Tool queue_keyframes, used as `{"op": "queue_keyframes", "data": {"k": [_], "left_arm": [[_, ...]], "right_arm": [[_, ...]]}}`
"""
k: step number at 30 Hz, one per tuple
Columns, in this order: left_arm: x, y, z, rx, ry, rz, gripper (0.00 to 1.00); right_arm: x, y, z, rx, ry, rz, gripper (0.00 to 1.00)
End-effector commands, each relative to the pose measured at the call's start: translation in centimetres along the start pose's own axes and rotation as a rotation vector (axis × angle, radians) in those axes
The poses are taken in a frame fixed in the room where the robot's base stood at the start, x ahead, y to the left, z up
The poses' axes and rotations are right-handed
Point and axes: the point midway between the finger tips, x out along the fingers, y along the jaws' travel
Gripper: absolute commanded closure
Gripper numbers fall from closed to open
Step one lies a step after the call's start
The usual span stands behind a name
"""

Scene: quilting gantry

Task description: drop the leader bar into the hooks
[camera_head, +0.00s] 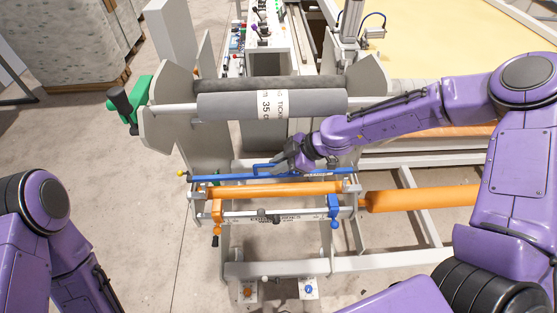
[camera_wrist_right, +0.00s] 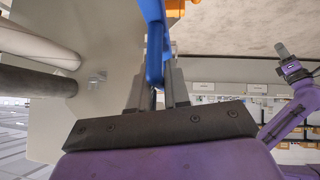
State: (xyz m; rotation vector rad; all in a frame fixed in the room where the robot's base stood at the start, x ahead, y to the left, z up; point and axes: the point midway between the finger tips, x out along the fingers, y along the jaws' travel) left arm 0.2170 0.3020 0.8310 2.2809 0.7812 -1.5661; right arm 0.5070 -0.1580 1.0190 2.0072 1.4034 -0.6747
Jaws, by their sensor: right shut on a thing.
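The leader bar (camera_head: 229,177) is a long blue bar with a raised handle, lying roughly level across the frame in the head view. My right gripper (camera_head: 286,164) is shut on its handle, right of the bar's middle. In the right wrist view the blue handle (camera_wrist_right: 154,45) runs between the fingers (camera_wrist_right: 158,92). An orange hook (camera_head: 217,209) at left and a blue hook (camera_head: 333,207) at right sit nearer than the bar, which appears apart from them. My left gripper (camera_wrist_right: 282,50) shows small in the right wrist view; its jaws are unclear.
An orange roller (camera_head: 275,191) lies between the bar and the hooks. A grey fabric roll (camera_head: 225,106) sits behind the bar between pale side plates (camera_head: 163,130). Another orange roller (camera_head: 420,199) extends right. Floor at left (camera_head: 110,200) is open.

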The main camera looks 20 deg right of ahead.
Motion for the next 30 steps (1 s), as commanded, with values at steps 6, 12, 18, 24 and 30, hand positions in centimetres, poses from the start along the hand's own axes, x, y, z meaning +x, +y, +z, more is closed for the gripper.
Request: {"op": "queue_keyframes", "data": {"k": [6,12,18,24,30], "left_arm": [[0.1,0.0,0.1,0.000,0.000,0.000,1.00],[2.0,0.2,0.8,0.000,0.000,0.000,1.00],[3.6,0.3,1.5,0.000,0.000,0.000,1.00],[5.1,0.4,2.1,0.000,0.000,0.000,1.00],[6.4,0.6,2.6,0.000,0.000,0.000,1.00]], "right_arm": [[-0.4,0.1,0.4,0.018,0.004,0.004,1.00],[1.0,-0.3,1.7,0.018,0.003,0.003,1.00],[2.1,-0.6,2.8,0.018,0.004,0.003,1.00],[3.2,-0.9,3.9,0.018,0.004,0.003,1.00],[4.2,-1.1,4.8,0.018,0.004,0.003,1.00]]}}
